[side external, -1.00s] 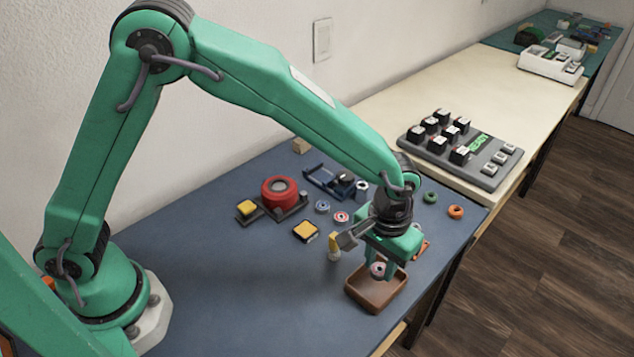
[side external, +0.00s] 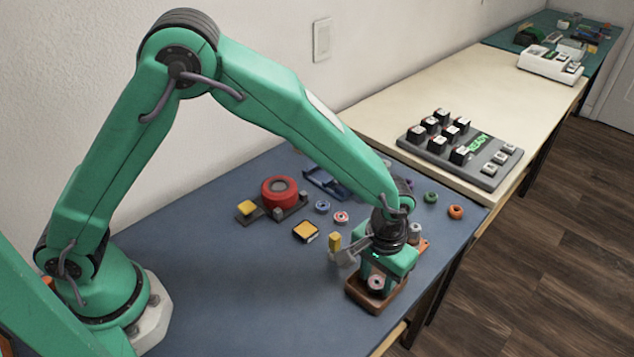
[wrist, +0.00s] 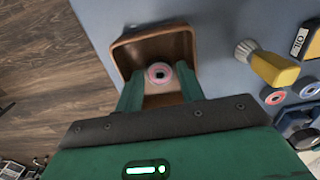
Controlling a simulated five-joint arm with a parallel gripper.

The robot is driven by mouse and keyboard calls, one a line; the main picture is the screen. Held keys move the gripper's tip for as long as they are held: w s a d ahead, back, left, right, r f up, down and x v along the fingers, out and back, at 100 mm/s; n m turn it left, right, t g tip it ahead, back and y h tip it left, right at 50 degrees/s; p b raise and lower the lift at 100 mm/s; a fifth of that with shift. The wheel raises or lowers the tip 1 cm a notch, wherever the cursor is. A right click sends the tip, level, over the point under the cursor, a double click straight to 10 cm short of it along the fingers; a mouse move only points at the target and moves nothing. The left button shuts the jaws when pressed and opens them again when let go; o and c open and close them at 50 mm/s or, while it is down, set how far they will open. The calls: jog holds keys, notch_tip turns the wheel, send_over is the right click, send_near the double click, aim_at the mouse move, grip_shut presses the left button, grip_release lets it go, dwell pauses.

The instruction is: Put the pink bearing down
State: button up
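The pink bearing (side external: 376,283) is a small pink ring with a pale face and dark hole. It sits low between the two fingers of my gripper (side external: 377,280), inside the brown tray (side external: 366,304). In the wrist view, the fingertips of my gripper (wrist: 160,72) lie close on both sides of the pink bearing (wrist: 159,73), over the tray (wrist: 127,52). The gripper looks shut on it. Whether the bearing touches the tray floor is hard to tell.
Another pinkish bearing (side external: 341,217) and a blue one (side external: 322,206) lie on the blue mat. A red round fixture (side external: 280,192) is behind. A green ring (side external: 430,197) and orange ring (side external: 456,212) lie right.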

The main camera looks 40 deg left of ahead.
aim_at(376, 281)
jog(key=shift+r, duration=0.15)
notch_tip(376, 281, up, 12)
dwell(0.8)
dwell(0.5)
jog(key=s+a+r+t, duration=0.1)
jog(key=s+a+r, duration=0.2)
jog(key=a+r, duration=0.35)
jog(key=s+a+r+t, duration=0.2)
jog(key=a+r, duration=0.2)
jog(key=a, duration=0.6)
jog(key=s+a+r+t, duration=0.1)
jog(key=s+a+t, duration=0.1)
jog(key=s+a, duration=0.9)
jog(key=shift+t, duration=0.3)
